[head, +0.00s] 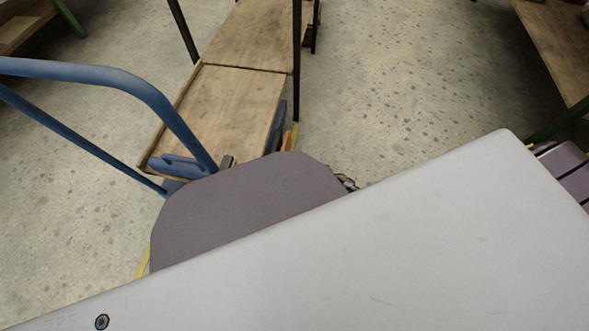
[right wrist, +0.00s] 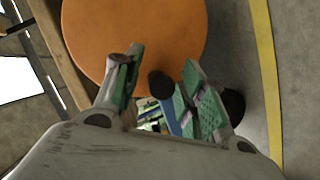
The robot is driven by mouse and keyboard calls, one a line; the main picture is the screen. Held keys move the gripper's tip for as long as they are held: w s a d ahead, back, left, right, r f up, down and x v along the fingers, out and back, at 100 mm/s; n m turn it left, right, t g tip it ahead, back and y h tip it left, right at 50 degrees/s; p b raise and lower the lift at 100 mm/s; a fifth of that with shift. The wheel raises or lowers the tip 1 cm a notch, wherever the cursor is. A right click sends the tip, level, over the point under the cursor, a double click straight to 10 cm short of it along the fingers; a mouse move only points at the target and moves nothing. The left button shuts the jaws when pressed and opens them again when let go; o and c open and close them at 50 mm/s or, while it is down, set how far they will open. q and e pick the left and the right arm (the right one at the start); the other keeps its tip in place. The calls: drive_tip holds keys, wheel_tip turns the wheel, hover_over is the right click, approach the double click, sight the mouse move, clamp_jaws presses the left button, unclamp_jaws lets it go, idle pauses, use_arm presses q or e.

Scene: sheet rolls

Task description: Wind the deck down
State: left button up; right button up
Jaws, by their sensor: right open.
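A wooden deck (head: 225,103) with a raised rim lies at the upper middle of the head view. A bent blue tube handle (head: 120,78) rises at its left near end. In the right wrist view my right gripper (right wrist: 163,58) is open, with green pads on its fingers. A dark round knob (right wrist: 160,84) shows between the fingers, with a blue part (right wrist: 172,118) just below it. I cannot tell whether a finger touches the knob. Neither gripper shows in the head view.
An orange round surface (right wrist: 135,25) lies beyond the right fingers. A yellow strip (right wrist: 268,75) runs along the grey floor at right. Large pale and purple-grey surfaces hide the head view's foreground. A wooden table (head: 560,45) stands at upper right; floor between is open.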

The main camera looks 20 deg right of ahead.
drive_tip(key=shift+w+a, duration=0.15)
drive_tip(key=shift+w, duration=0.05)
drive_tip(key=shift+c, duration=0.2)
clamp_jaws()
